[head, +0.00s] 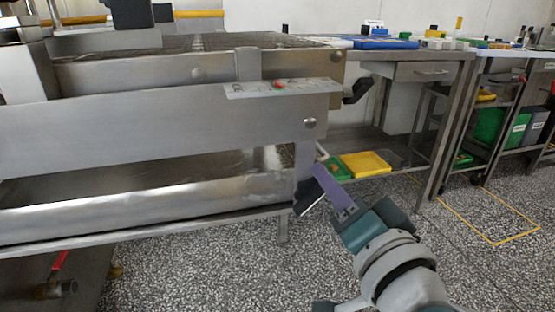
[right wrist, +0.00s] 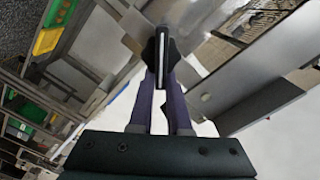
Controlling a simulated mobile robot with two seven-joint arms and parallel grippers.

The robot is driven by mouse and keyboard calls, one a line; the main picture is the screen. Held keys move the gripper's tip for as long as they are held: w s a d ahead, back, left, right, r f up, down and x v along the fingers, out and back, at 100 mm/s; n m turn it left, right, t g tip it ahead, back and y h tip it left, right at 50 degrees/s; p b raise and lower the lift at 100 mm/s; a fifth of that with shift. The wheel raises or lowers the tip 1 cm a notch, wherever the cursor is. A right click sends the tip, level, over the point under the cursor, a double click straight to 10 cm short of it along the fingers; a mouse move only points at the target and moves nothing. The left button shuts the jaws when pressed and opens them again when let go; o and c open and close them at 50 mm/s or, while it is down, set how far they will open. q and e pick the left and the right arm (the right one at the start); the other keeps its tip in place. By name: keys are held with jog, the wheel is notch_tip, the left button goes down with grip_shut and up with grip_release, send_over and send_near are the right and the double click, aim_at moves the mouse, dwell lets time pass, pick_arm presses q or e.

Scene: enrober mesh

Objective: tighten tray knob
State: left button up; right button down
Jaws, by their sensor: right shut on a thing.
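My right gripper (head: 321,176) has purple fingers and is at the lower right end of the steel machine (head: 150,135). In the right wrist view, its fingers (right wrist: 160,78) are closed on a black knob (right wrist: 149,52) with a pale strip along its middle. In the head view the dark knob (head: 305,198) shows beside the fingers, at the end of the lower tray (head: 150,205). The fingers hide part of it. Another black knob (head: 357,90) sticks out from the machine's upper right side. My left gripper is not in view.
A steel table (head: 425,70) stands to the right, with a yellow bin (head: 365,164) and a green bin (head: 331,170) on its lower shelf. A red-handled valve (head: 59,262) is at lower left. Speckled floor (head: 230,275) is clear in front.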

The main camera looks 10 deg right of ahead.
jog(key=shift+d+f+m+b, duration=0.1)
jog(key=shift+f+m+b, duration=0.35)
jog(key=shift+m, duration=0.85)
jog(key=shift+d+f+m+b, duration=0.15)
jog(key=shift+f+m+b, duration=0.2)
jog(key=shift+m, duration=0.95)
jog(key=shift+d+f+m+b, duration=0.1)
jog(key=shift+f+m+b, duration=0.35)
jog(key=shift+m, duration=0.85)
jog(key=c, duration=0.9)
grip_release()
jog(key=shift+r, duration=0.2)
jog(key=shift+s, duration=0.1)
